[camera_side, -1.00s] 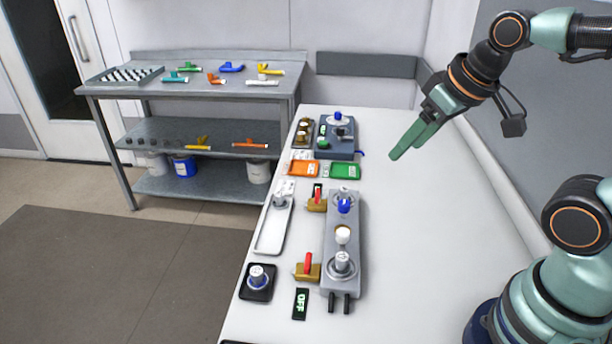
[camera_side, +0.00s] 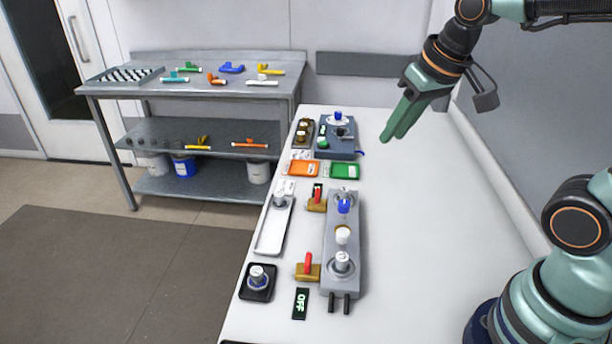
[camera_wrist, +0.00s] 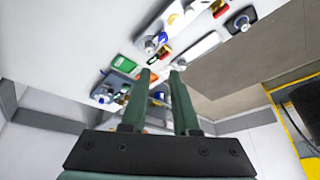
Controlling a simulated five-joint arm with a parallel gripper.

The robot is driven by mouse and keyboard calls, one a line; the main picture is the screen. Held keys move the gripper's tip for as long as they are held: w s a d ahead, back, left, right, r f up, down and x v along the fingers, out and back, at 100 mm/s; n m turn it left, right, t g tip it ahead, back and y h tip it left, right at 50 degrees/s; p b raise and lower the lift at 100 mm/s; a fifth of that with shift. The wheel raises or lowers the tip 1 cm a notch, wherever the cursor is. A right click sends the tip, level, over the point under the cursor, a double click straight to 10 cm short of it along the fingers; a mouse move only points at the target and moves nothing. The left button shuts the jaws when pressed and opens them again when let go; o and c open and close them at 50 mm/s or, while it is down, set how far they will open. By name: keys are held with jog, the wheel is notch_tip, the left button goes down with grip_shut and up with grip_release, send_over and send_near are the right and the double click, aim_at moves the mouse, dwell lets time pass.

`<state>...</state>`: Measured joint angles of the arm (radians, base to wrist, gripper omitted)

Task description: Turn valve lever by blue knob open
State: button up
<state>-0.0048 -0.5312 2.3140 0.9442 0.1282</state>
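A grey manifold block (camera_side: 345,235) on the white bench carries a blue knob (camera_side: 344,207) at its far end and a white knob (camera_side: 342,235) nearer the middle. By the blue knob, on the block's left side, is a brass valve with a red lever (camera_side: 318,195); this lever (camera_wrist: 163,52) also shows small in the wrist view. A second brass valve with a red lever (camera_side: 308,264) is at the near end. My gripper (camera_side: 390,137) is above the bench, right of and beyond the block, touching nothing. In the wrist view its fingers (camera_wrist: 162,71) are apart and empty.
A blue-grey box (camera_side: 340,140) stands behind, with green (camera_side: 345,171) and orange (camera_side: 303,169) trays before it. A white tray (camera_side: 273,230) and a black pad (camera_side: 258,283) are left; an OFF label (camera_side: 300,303) lies near. The bench right of the block is clear.

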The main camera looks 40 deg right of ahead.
jog(key=w+f+m+g, duration=0.2)
jog(key=w+m, duration=0.2)
jog(key=w, duration=0.6)
jog(key=m+g, duration=0.3)
jog(key=m, duration=0.1)
send_over(318, 193)
notch_tip(318, 193, down, 10)
notch_tip(318, 193, down, 11)
jog(key=shift+f, duration=0.1)
grip_shut()
